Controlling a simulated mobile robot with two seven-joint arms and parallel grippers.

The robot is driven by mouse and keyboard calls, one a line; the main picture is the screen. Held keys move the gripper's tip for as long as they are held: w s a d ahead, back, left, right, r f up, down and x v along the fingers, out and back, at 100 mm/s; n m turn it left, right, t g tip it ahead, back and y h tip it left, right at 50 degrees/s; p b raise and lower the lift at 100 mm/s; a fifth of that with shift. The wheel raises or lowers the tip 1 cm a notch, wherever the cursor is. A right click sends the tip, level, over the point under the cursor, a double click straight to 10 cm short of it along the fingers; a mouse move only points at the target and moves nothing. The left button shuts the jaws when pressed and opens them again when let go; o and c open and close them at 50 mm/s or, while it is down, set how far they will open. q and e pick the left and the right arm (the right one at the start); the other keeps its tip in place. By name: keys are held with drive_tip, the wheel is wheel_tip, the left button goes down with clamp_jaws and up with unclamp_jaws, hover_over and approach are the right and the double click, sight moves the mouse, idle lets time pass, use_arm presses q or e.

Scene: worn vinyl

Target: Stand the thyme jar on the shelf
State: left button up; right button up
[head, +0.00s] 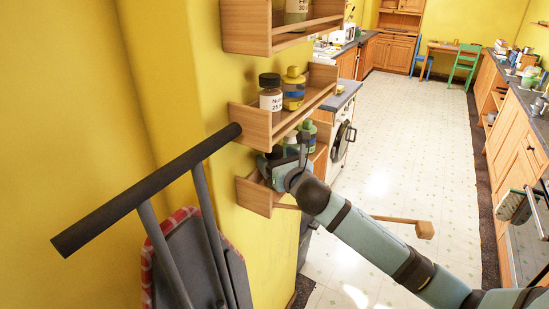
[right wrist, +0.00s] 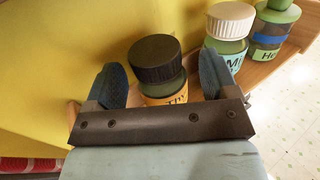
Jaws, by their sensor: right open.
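The thyme jar (right wrist: 165,92) has a black lid and an orange label reading "Thy" in the right wrist view. It is upright at the lower shelf (head: 257,196), in line with other jars; its base is hidden by my gripper. My right gripper (right wrist: 160,78) is open, with one blue finger on each side of the jar. Gaps show between the fingers and the jar. In the head view my right gripper (head: 280,166) is at the lower shelf and covers most of the jar. My left gripper is not in view.
A white-lidded jar (right wrist: 231,38) stands close beside the right finger, with a green-lidded jar (right wrist: 272,30) beyond it. The middle shelf (head: 262,128) above holds a black-lidded jar (head: 270,97) and a yellow bottle (head: 293,88).

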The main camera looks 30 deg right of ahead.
drive_tip(key=s+b, duration=0.2)
drive_tip(key=s, duration=0.8)
drive_tip(key=shift+s, duration=0.3)
drive_tip(key=shift+a, duration=0.1)
